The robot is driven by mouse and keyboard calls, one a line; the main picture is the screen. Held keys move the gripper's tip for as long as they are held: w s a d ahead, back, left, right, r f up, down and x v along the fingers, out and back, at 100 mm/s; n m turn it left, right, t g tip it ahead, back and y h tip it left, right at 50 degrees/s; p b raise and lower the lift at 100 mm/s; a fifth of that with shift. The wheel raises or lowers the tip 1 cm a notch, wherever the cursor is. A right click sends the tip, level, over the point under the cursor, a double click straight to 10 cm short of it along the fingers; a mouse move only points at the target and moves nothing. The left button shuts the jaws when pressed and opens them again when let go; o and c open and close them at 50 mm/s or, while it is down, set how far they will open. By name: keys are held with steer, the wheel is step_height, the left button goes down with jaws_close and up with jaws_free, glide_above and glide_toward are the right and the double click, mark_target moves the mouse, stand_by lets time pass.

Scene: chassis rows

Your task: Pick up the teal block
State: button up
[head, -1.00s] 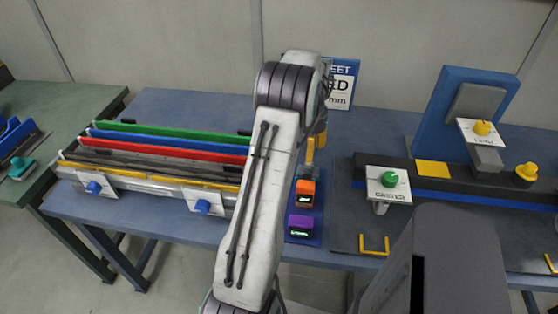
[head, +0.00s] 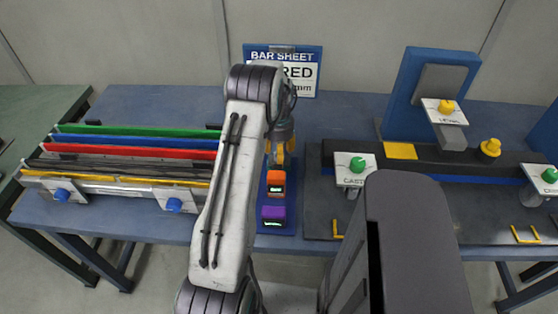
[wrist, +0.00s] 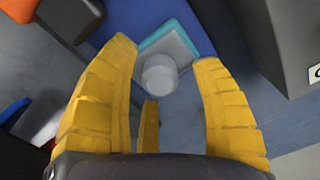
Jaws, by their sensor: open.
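The teal block (wrist: 158,36) shows in the wrist view as a teal edge around a pale grey top with a round grey knob (wrist: 159,76). It lies ahead of my gripper (wrist: 164,60), between the tips of the spread yellow fingers. The gripper is open and holds nothing. In the head view my gripper (head: 280,150) is over the back part of the blue tray (head: 285,243), behind the orange block (head: 276,184). The teal block is hidden there behind the gripper and arm.
A purple block (head: 273,213) stands in front of the orange one on the tray. A rack of coloured bars (head: 135,143) is left. A dark fixture with a green knob (head: 357,164) is right. The sign (head: 305,70) stands behind. Bare blue tabletop shows behind the rack.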

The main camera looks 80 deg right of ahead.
steer(key=shift+f, duration=0.35)
jaws_close()
stand_by(0.5)
